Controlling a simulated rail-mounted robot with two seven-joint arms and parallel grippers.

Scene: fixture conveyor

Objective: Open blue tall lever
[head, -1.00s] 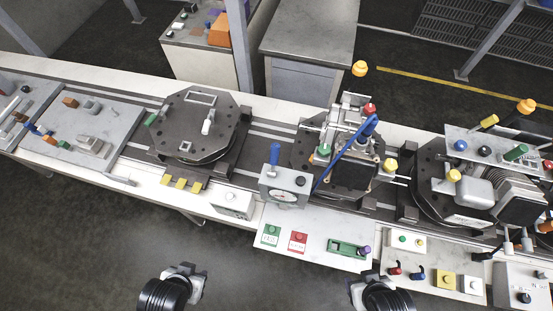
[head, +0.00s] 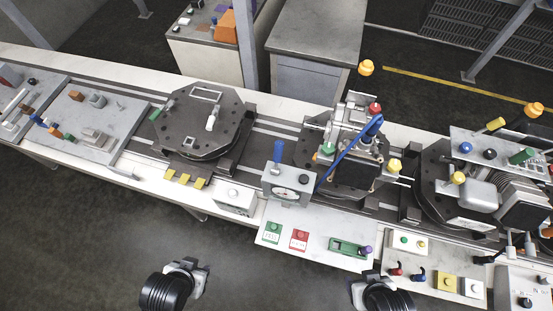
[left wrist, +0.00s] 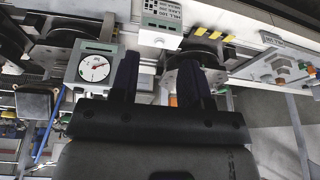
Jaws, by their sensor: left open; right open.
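A long blue lever (head: 350,151) slants up to the right across the middle fixture, left of its dark block. I cannot tell from looks alone which one is the tall lever. My left gripper (head: 195,270) is low at the front, apart from both levers. In the left wrist view, its dark fingers (left wrist: 157,80) are spread and empty, with the gauge box (left wrist: 95,66) beyond to the left. My right gripper (head: 372,286) is at the bottom edge, open and touching nothing.
A green and red button panel (head: 315,235) and coloured switch boxes (head: 420,243) line the conveyor's front. A round dark fixture (head: 204,125) lies left of the gauge box. Yellow-knobbed machinery (head: 470,185) crowds the right. The floor space before the conveyor is clear.

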